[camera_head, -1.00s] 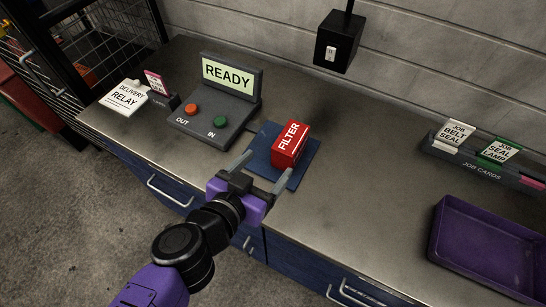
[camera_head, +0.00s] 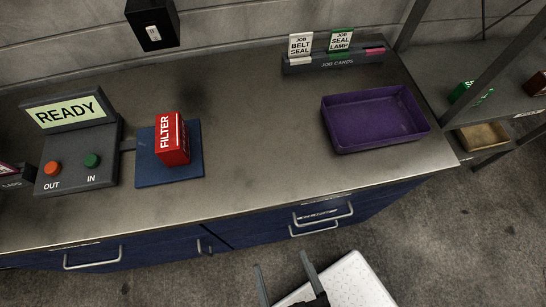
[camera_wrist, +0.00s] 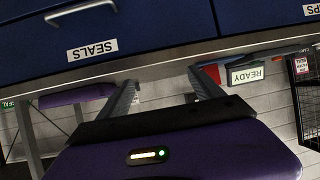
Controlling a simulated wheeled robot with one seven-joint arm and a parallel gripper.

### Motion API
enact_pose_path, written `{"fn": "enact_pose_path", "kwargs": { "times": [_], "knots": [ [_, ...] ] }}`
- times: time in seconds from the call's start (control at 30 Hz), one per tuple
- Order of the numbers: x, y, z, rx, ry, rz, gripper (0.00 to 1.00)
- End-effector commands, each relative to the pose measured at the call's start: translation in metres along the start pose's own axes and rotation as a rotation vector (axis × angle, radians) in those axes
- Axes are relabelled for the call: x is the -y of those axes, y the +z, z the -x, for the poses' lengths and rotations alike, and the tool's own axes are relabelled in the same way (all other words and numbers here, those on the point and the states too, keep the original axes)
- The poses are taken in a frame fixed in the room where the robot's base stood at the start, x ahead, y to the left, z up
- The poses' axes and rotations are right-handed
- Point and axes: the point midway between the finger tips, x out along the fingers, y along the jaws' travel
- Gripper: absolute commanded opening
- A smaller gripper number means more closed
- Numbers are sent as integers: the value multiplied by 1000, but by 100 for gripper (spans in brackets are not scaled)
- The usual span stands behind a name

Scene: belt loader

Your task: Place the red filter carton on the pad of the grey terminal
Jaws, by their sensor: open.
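The red filter carton (camera_head: 172,138) stands upright on the blue pad (camera_head: 151,176) in the head view. The pad lies on the bench, joined to the right side of the grey terminal (camera_head: 107,148), whose screen reads READY. The terminal has an orange OUT button (camera_head: 53,168) and a green IN button (camera_head: 92,160). My gripper (camera_head: 283,281) is open and empty at the bottom of the head view, in front of the bench and well apart from the carton. In the wrist view its two fingers (camera_wrist: 163,95) stand apart with nothing between them.
A purple tray (camera_head: 376,144) sits on the bench's right part. A job card rack (camera_head: 333,63) stands behind it. A shelf with a green item (camera_head: 463,91) is at far right. Drawers with handles (camera_head: 322,213) face me. The bench between pad and tray is clear.

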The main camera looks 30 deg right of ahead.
Motion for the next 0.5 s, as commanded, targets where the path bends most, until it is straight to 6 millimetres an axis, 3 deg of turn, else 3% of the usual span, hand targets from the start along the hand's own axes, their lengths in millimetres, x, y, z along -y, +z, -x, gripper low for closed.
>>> {"fn": "enact_pose_path", "kwargs": {
  "times": [0.1,0.2,0.33,0.5],
  "knots": [
    [-56,-8,16,-45,-48,43,76],
    [-94,-28,21,-92,-96,66,76],
    [-125,-60,22,-151,-163,85,76],
    [-140,-88,21,-197,-221,94,76]
  ]
}}
